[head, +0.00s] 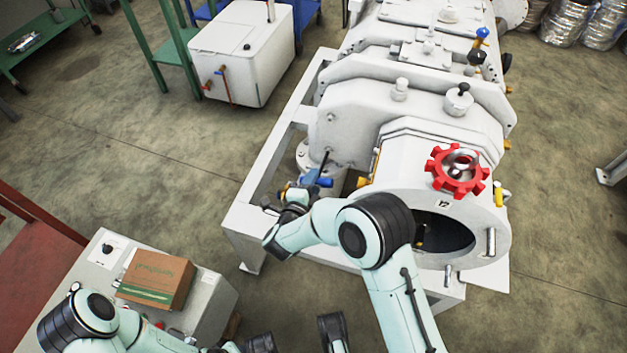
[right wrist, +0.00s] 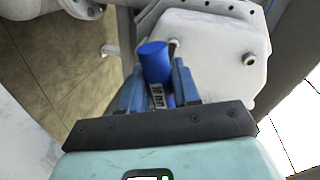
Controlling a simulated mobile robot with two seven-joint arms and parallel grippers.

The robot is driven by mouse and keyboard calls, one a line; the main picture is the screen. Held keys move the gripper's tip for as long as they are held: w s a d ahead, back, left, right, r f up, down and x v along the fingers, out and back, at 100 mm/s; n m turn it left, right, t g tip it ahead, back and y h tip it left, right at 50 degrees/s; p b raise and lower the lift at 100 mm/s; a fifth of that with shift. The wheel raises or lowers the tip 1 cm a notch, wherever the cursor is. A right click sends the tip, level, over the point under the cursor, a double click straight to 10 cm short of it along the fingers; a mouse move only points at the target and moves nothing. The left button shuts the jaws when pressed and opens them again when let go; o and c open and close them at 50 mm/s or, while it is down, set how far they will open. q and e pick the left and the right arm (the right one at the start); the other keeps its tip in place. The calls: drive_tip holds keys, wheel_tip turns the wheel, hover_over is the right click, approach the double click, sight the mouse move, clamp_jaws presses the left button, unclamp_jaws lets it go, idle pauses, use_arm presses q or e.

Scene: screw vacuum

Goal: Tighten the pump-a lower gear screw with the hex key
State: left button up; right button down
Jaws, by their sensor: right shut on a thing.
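The hex key (head: 319,181) has a blue handle and a thin dark shaft, which points up toward the lower part of the pump's pale end plate (head: 345,130). My right gripper (head: 306,186) is shut on its handle. In the right wrist view the blue handle (right wrist: 153,62) stands between the fingers of my right gripper (right wrist: 160,92). The key's tip is hidden there, and I cannot tell whether it sits in a screw. A screw head (head: 331,118) shows higher on the plate; it is unclear which screw is the lower gear one.
The white machine frame (head: 245,232) runs below the pump. A red handwheel (head: 457,171) sits on the near cylinder. A cardboard box (head: 156,279) rests on a grey cabinet (head: 212,300) at lower left. Open floor (head: 180,180) lies left of the frame.

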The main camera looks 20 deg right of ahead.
drive_tip(key=shift+d, duration=0.1)
idle(0.4)
drive_tip(key=shift+s+a, duration=0.35)
drive_tip(key=shift+s, duration=0.05)
drive_tip(key=shift+f+p+v, duration=0.2)
drive_tip(key=shift+p+v, duration=0.15)
drive_tip(key=shift+v, duration=0.65)
drive_tip(key=shift+f+p+v, duration=0.15)
drive_tip(key=shift+p+v, duration=0.2)
drive_tip(key=shift+v, duration=0.6)
drive_tip(key=shift+s, duration=0.15)
